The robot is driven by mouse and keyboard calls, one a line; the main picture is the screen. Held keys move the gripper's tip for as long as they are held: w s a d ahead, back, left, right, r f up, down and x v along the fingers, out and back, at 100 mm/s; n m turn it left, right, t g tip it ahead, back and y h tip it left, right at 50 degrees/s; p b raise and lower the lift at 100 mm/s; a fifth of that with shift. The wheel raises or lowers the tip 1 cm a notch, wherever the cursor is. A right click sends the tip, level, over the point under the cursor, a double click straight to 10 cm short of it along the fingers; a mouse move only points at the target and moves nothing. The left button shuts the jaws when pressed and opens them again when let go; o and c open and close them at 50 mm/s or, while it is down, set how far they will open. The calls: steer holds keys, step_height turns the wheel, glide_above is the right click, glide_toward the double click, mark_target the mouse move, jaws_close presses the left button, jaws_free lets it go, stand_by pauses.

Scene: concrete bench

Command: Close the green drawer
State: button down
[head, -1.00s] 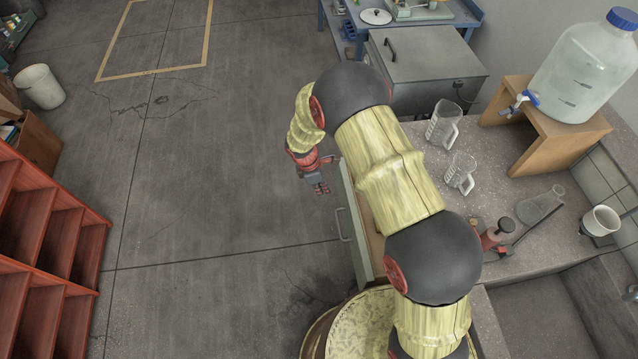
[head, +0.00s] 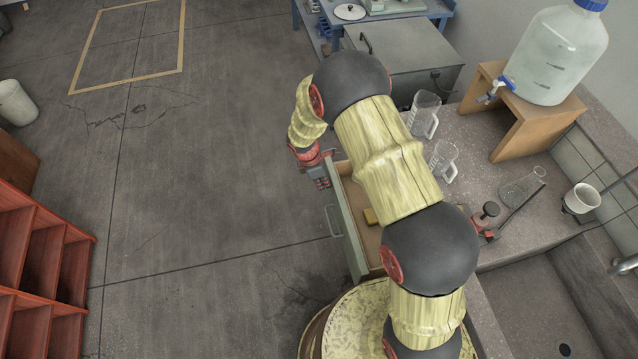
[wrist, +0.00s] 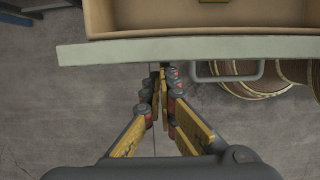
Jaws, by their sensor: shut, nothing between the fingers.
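The green drawer (head: 345,230) stands open, pulled out from the bench below my arm in the head view. Its pale green front carries a bar handle (head: 331,222). In the wrist view the drawer front (wrist: 200,50) runs across the top, with the handle (wrist: 228,76) right of my fingers and the tan inside beyond. A small yellow object (head: 371,217) lies inside the drawer. My gripper (head: 321,180) is shut and empty, outside the drawer front near its far end. In the wrist view the fingertips (wrist: 160,72) are close to the front; I cannot tell whether they touch it.
A wooden stand (head: 508,137) bears a large bottle (head: 556,55). Red shelves (head: 45,260) are at the left. The floor left of the drawer is clear.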

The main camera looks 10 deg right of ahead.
steer(key=d+p, duration=0.5)
steer(key=d, duration=1.8)
steer(key=shift+d, duration=0.1)
steer(key=a+r+p, duration=0.2)
steer(key=a+r, duration=0.4)
steer(key=r, duration=0.3)
steer(key=shift+a+r+p, duration=0.3)
steer(key=shift+a+r, duration=0.05)
steer(key=shift+r, duration=0.05)
